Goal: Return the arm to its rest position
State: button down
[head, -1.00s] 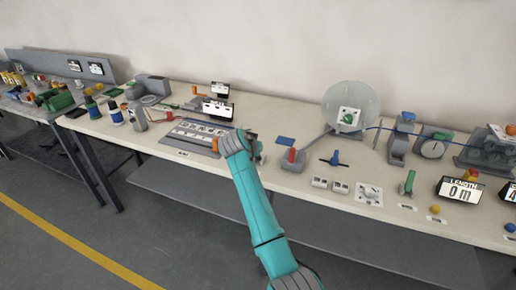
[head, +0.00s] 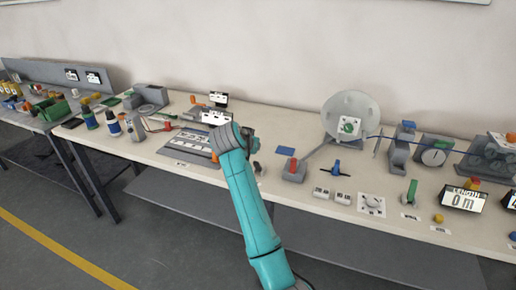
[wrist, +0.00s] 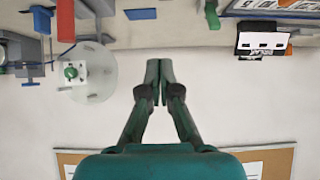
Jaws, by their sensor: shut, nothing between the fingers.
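My arm (head: 250,215), teal with grey joints, rises from the bottom middle of the head view and reaches over the front edge of the long bench (head: 330,245). Its far end stands in front of the bench, beside a grey panel with tiles (head: 187,147). My gripper shows in the wrist view (wrist: 160,78), its two dark green fingers together at the tips with nothing between them. Behind them is the bare pale wall. In the head view the fingers are hidden or too small to tell.
A disc reel (head: 350,108), a red-knobbed lever (head: 293,170) and a length display (head: 464,199) stand right of my arm. Bottles (head: 113,123) and a green bin (head: 53,109) are at left. The wrist view, upside down, shows a brown board (wrist: 275,160) on the wall.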

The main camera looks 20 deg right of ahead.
jog(key=shift+s+a+r, duration=0.25)
jog(key=shift+s+r, duration=0.1)
jog(key=s+d+f+n+t+y, duration=0.1)
jog(key=s+f+n+y, duration=0.15)
jog(key=s+f, duration=0.9)
jog(key=s+f+n+t+y, duration=0.1)
jog(key=s+f+n+t, duration=0.15)
jog(key=s+f, duration=0.95)
jog(key=s+f+n+y, duration=0.1)
jog(key=s+f, duration=0.3)
jog(key=s, duration=0.4)
jog(key=s+f+n+y, duration=0.1)
jog(key=s+f, duration=0.3)
jog(key=s, duration=0.5)
jog(key=s+r+t, duration=0.1)
jog(key=s+r, duration=0.7)
jog(key=s, duration=0.4)
jog(key=s+r+t, duration=0.2)
jog(key=s+r, duration=0.6)
jog(key=s, duration=0.5)
jog(key=shift+s+r+y, duration=0.2)
jog(key=shift+r+y, duration=0.15)
jog(key=shift+r, duration=0.05)
